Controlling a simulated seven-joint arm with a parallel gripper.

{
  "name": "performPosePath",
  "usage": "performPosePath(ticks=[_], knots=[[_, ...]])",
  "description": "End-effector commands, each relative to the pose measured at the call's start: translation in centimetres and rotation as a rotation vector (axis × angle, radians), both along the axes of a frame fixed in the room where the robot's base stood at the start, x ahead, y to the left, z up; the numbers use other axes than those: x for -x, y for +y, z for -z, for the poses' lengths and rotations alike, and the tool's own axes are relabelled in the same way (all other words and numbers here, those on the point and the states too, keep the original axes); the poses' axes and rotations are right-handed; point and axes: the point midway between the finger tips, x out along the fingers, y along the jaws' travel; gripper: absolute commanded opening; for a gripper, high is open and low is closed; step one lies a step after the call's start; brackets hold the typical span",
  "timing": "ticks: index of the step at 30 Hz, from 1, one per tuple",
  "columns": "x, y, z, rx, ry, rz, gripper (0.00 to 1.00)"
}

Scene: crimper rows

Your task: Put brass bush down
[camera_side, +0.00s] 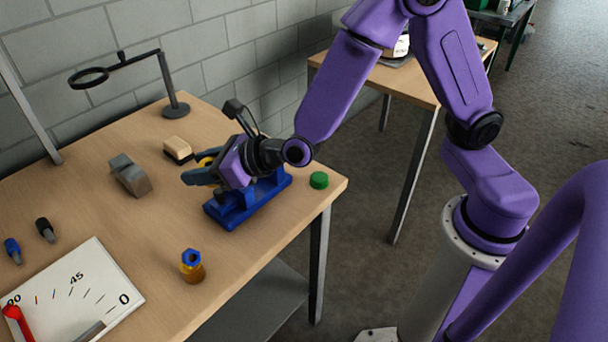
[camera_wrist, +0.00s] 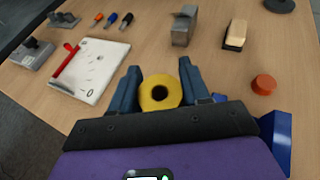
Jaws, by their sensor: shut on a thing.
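The brass bush (camera_wrist: 160,93) is a yellow ring with a dark hole, held between my two fingers in the wrist view. My gripper (camera_wrist: 160,82) is shut on it, one finger on each side. In the side view my gripper (camera_side: 197,176) is over the table beside the blue stand, and a little yellow of the bush (camera_side: 206,161) shows behind it. The bush's underside is hidden, so I cannot tell how high it is above the table.
A blue stand (camera_side: 222,213) is below my wrist. A brass piece with a blue hexagonal top (camera_side: 192,266) stands near the front edge. A grey block (camera_side: 131,176), a brush (camera_side: 178,149), a green disc (camera_side: 319,180), an orange disc (camera_wrist: 264,84) and a dial board (camera_side: 75,290) surround clear wood.

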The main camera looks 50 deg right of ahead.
Motion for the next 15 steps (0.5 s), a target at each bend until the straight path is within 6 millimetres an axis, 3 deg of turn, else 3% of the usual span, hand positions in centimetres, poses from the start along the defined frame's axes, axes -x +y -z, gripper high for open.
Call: performPosePath(ticks=[7, 15], knots=[[-5.2, -10.6, -3.4, -0.006, -0.002, 0.199, 0.06], [-7.2, -21.8, -6.1, -0.003, -0.002, 0.387, 0.06]])
